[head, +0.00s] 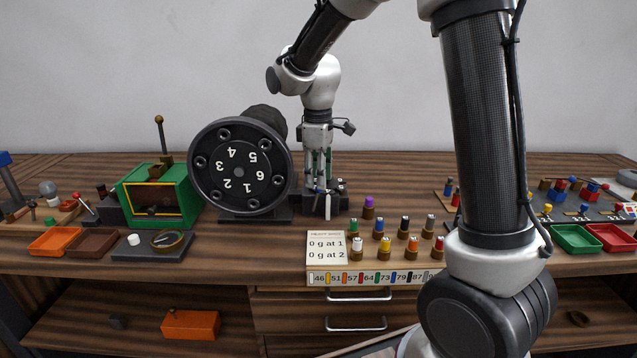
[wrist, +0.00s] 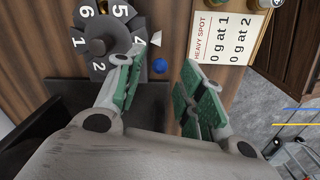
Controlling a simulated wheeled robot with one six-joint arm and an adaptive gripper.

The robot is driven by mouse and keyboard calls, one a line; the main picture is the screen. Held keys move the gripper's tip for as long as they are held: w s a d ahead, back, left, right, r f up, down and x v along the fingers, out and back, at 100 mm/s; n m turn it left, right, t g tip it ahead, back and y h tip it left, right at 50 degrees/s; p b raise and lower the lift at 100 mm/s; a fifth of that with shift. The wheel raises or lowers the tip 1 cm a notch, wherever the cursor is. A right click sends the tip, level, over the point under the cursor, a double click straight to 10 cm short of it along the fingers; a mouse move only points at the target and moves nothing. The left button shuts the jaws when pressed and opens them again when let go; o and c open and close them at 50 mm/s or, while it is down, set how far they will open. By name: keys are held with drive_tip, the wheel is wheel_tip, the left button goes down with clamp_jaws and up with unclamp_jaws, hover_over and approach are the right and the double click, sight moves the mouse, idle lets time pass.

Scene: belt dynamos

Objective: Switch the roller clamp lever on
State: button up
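No label marks the roller clamp lever. A small blue ball knob (wrist: 159,66) shows in the wrist view and may be its end; any shaft beneath is not clear. My gripper (wrist: 156,72) is open, its two green-padded fingers apart on either side of the knob in the picture. I cannot tell whether either finger touches it. In the head view my gripper (head: 319,172) points down just right of the big black numbered wheel (head: 240,168), above a small dark fixture (head: 340,204). The knob is hard to make out there.
A heavy spot card (head: 326,248) and several coloured pegs stand front right of my gripper. A green box (head: 158,197) with an upright ball-topped lever (head: 159,122) stands left of the wheel. Orange (head: 54,241) and green (head: 577,238) trays lie toward the sides.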

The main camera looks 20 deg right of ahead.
sight(328, 196)
drive_tip(key=shift+f, duration=1.25)
drive_tip(key=shift+c, duration=0.2)
clamp_jaws()
drive_tip(key=shift+s+d+f+y, duration=0.2)
drive_tip(key=shift+d+y, duration=0.15)
drive_tip(key=shift+d, duration=0.15)
drive_tip(key=shift+s+d+f+y, duration=0.1)
drive_tip(key=shift+d+f+y, duration=0.05)
drive_tip(key=shift+d+y, duration=0.3)
drive_tip(key=shift+d, duration=0.1)
drive_tip(key=shift+o, duration=0.2)
unclamp_jaws()
drive_tip(key=shift+d, duration=0.1)
